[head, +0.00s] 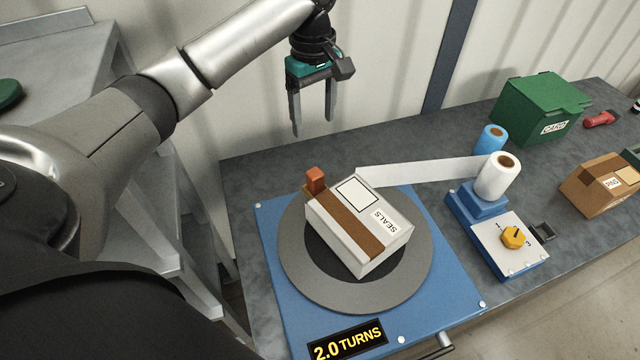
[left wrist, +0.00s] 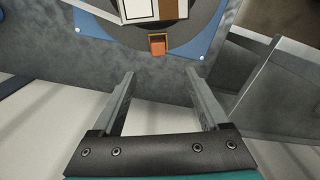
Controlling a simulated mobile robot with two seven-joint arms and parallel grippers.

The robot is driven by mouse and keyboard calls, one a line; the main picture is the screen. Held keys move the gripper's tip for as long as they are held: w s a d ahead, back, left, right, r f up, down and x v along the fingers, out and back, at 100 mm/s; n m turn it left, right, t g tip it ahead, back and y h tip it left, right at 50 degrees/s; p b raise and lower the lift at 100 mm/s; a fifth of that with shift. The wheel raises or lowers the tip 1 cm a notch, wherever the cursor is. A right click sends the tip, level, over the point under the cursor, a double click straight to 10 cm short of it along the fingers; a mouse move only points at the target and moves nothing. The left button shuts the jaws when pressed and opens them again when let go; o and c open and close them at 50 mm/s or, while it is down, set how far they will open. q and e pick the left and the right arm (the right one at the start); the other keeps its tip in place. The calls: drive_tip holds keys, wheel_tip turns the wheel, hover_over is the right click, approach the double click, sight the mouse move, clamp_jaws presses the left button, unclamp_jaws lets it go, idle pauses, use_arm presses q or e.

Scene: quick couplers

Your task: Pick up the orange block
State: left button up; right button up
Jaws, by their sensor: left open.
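The orange block (head: 315,178) stands at the far left corner of a white box labelled SEALS (head: 385,236), on a round grey turntable (head: 300,272). In the left wrist view the orange block (left wrist: 158,47) shows at the turntable's edge, beyond the fingertips and roughly between them. My left gripper (head: 313,130) is open and empty. It hangs above and behind the block, fingers pointing down, apart from it. It also shows in the left wrist view (left wrist: 158,78). My right gripper is not in view.
A blue base plate (head: 270,315) carries the turntable and a 2.0 TURNS display (head: 347,340). A white film strip (head: 425,171) runs from the SEALS box to a white roll (head: 497,177). A dial panel (head: 512,243), green bin (head: 541,108) and cardboard box (head: 602,185) stand right.

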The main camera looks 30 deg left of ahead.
use_arm(q)
drive_tip(key=f, duration=0.2)
drive_tip(key=b, duration=0.3)
hover_over(315, 172)
drive_tip(key=f, duration=0.9)
drive_tip(key=shift+s+d+f, duration=0.15)
drive_tip(key=shift+d+f, duration=0.1)
drive_tip(key=shift+f, duration=0.1)
drive_tip(key=shift+a+f+b, duration=0.15)
drive_tip(key=shift+f+b, duration=0.15)
drive_tip(key=shift+f, duration=1.2)
drive_tip(key=shift+a+f+b, duration=0.1)
drive_tip(key=shift+f+b, duration=0.15)
drive_tip(key=shift+f, duration=1.25)
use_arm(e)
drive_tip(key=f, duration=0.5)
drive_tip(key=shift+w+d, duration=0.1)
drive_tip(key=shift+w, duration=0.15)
use_arm(q)
clamp_jaws()
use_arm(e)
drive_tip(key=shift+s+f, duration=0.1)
